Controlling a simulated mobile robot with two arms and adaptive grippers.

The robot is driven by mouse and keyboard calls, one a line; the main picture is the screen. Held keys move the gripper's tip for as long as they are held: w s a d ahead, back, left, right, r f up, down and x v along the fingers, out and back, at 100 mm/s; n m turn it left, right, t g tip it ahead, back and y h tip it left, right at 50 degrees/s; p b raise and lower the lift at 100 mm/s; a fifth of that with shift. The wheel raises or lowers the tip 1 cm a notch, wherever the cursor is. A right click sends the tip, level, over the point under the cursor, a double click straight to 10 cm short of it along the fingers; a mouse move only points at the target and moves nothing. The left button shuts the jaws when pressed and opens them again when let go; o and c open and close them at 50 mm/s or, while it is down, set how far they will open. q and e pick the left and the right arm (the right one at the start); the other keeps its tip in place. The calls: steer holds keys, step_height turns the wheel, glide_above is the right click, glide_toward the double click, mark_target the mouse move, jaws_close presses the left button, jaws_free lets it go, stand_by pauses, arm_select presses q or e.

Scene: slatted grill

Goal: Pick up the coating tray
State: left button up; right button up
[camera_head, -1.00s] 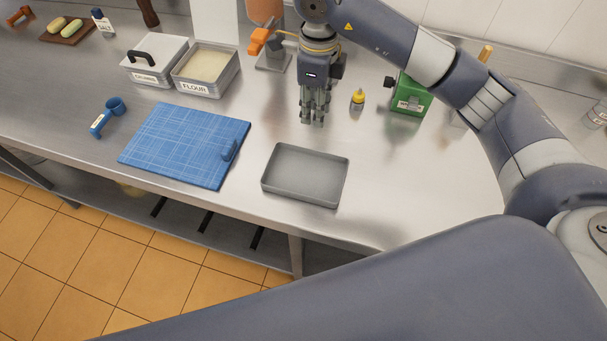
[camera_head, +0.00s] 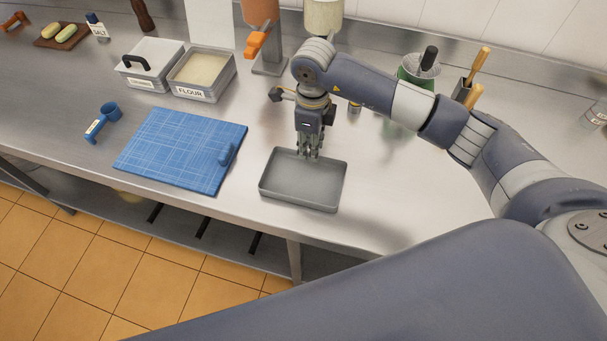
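The coating tray (camera_head: 300,196) is a shallow, empty grey metal tray with rounded corners. It lies flat on the steel counter, right of the blue cutting mat. My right gripper (camera_head: 308,155) points down at the tray's far rim, near the middle of that side. Its fingertips overlap the rim in the picture. Whether the fingers touch the rim or are closed on it is too small to tell. My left gripper is not in the head view.
The blue mat (camera_head: 180,150) with a blue handle lies left of the tray.

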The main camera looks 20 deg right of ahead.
step_height(320, 180, down, 2)
steer(key=shift+s+f, duration=0.1)
steer(key=shift+f, duration=0.3)
jaws_close()
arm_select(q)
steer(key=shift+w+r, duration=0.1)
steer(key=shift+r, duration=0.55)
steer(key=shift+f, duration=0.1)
arm_select(e)
steer(key=shift+r, duration=0.15)
